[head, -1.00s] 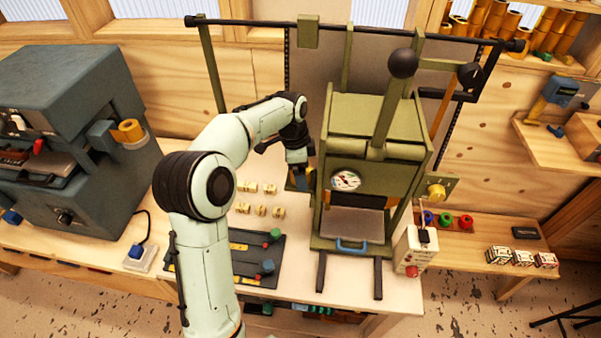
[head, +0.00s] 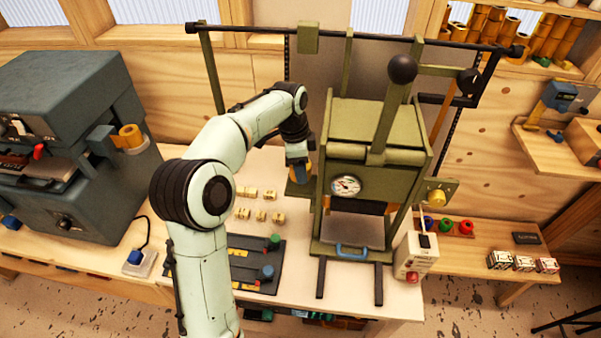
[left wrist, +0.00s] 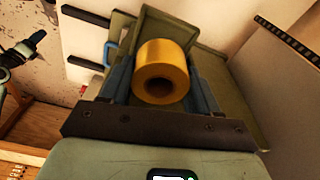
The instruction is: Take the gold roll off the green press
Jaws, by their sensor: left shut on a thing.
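The green press (head: 372,135) stands on the bench in the middle of the head view, with a gauge on its front and a black-knobbed lever. My left gripper (head: 300,172) is at the press's left side, above a green side plate (head: 297,189). In the left wrist view the gold roll (left wrist: 152,61) sits between the two blue fingers of my left gripper (left wrist: 160,88), which is shut on it. The roll's open end faces the wrist camera. The green plate shows behind it; I cannot tell whether they touch. My right gripper is not in view.
Another gold roll (head: 436,196) sits on the press's right side. A dark grey machine (head: 65,140) stands at left. Small cream blocks (head: 260,214) and a dark panel (head: 255,262) lie on the bench left of the press. A control box (head: 415,255) stands to the right.

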